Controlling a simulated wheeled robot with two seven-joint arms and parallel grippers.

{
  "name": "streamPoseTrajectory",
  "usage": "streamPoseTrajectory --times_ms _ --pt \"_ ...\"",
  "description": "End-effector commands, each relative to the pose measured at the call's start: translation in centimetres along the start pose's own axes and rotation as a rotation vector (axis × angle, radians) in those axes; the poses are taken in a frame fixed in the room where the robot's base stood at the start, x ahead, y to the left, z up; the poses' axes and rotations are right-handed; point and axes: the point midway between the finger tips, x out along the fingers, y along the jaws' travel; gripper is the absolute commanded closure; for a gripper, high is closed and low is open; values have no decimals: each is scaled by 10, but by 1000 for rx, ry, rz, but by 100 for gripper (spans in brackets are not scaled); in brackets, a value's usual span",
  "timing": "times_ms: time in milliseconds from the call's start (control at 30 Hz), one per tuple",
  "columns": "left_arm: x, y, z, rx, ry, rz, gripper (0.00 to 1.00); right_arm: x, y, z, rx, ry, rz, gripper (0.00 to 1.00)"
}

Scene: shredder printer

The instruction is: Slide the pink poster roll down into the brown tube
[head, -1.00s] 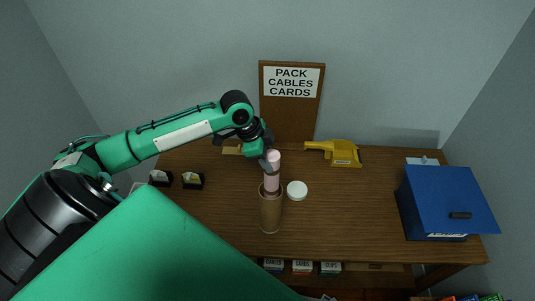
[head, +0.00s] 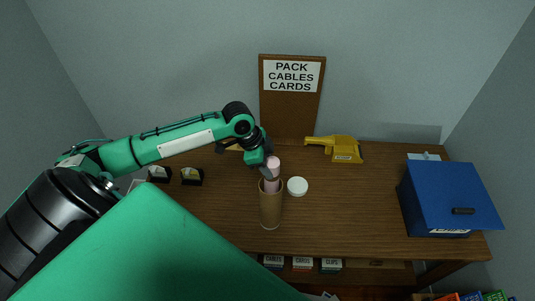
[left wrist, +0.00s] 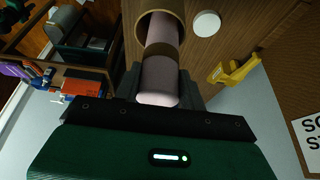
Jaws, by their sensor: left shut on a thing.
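The brown tube (head: 270,210) stands upright on the table, its open mouth upward. The pink poster roll (head: 273,167) stands upright with its lower part inside the tube and its upper part above the rim. My left gripper (head: 269,172) is shut on the roll just above the tube mouth. In the left wrist view the pink roll (left wrist: 157,80) runs from the gripper into the mouth of the brown tube (left wrist: 172,12). A brown band crosses the roll there. The roll's lower end is hidden inside the tube. My right gripper is not in view.
A white round lid (head: 297,186) lies right of the tube. A yellow tool (head: 343,151) and a sign board (head: 291,110) are at the back. Two small black card holders (head: 192,177) sit at left. A blue box (head: 449,200) stands at right. The table between is clear.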

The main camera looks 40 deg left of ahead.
Motion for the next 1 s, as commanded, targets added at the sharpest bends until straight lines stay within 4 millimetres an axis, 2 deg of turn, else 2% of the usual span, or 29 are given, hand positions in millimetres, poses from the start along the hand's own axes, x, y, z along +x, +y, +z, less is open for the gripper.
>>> streamPoseTrajectory --times_ms 300,333,433,467,767,867,1000 --pt "1 0 0 0 0 0 86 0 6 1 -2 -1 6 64" --pt "1 0 0 0 0 0 55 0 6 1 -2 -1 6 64" --pt "1 0 0 0 0 0 36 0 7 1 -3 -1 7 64" --pt "1 0 0 0 0 0 34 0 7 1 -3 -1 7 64" --pt "0 0 1 0 0 0 34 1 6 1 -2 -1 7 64" --pt "-7 -1 2 0 -1 -2 34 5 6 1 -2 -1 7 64" --pt "-28 -1 2 3 -2 -5 34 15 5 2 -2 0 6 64"
